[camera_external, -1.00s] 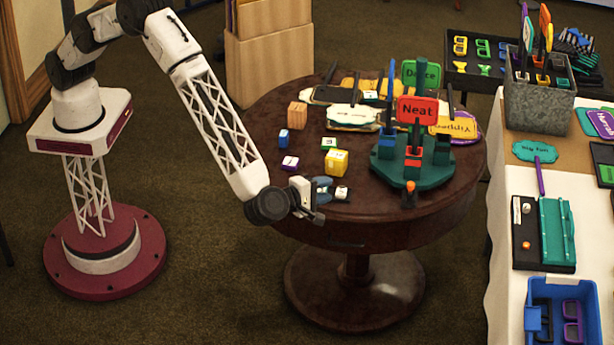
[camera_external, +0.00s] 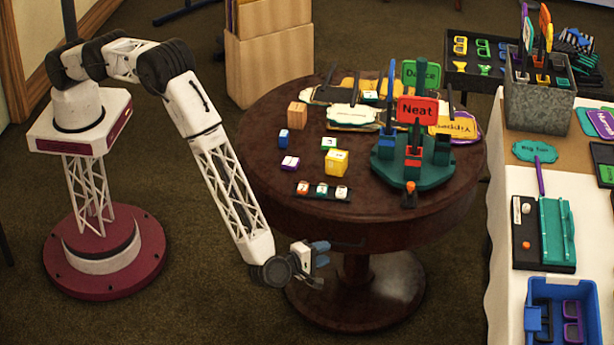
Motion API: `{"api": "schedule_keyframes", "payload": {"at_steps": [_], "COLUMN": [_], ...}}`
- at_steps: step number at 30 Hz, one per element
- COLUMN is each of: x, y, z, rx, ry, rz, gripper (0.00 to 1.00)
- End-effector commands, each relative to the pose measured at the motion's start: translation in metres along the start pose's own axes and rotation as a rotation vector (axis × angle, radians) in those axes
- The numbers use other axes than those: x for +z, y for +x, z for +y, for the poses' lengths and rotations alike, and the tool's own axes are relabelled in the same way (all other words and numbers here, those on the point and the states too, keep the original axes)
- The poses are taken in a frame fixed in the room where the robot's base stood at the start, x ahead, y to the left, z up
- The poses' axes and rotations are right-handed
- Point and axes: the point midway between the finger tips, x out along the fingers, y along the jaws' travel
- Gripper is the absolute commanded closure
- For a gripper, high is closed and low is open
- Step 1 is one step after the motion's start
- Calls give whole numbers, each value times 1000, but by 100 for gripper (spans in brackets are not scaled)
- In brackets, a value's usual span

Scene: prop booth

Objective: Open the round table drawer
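The round table (camera_external: 263,187) is dark brown wood on a thick pedestal with a round foot. A thin dark bar, apparently the drawer handle (camera_external: 349,245), shows on the table's front side, below the top's edge. No gap around a drawer front is visible. My gripper (camera_external: 322,262) is low in front of the table, just left of the handle and below the tabletop's height. It points right, toward the table side. Its fingers are small and dark here, and I cannot tell how far apart they are or whether they touch the handle.
On the tabletop stand a green sign holder (camera_external: 388,170) with a red "Neat" sign (camera_external: 417,110), a yellow cube (camera_external: 336,162), a dark strip with small cubes (camera_external: 311,190) and more signs. A white-covered table (camera_external: 502,283) stands right. Carpet is clear at the front left.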

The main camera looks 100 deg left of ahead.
Motion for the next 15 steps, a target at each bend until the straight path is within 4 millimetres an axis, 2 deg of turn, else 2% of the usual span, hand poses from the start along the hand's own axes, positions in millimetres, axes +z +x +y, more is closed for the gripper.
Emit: {"api": "schedule_keyframes", "payload": {"at_steps": [15], "x": [0], "y": [6], "z": [1], "rx": [0], "ry": [-1], "rz": [1], "gripper": [62]}}
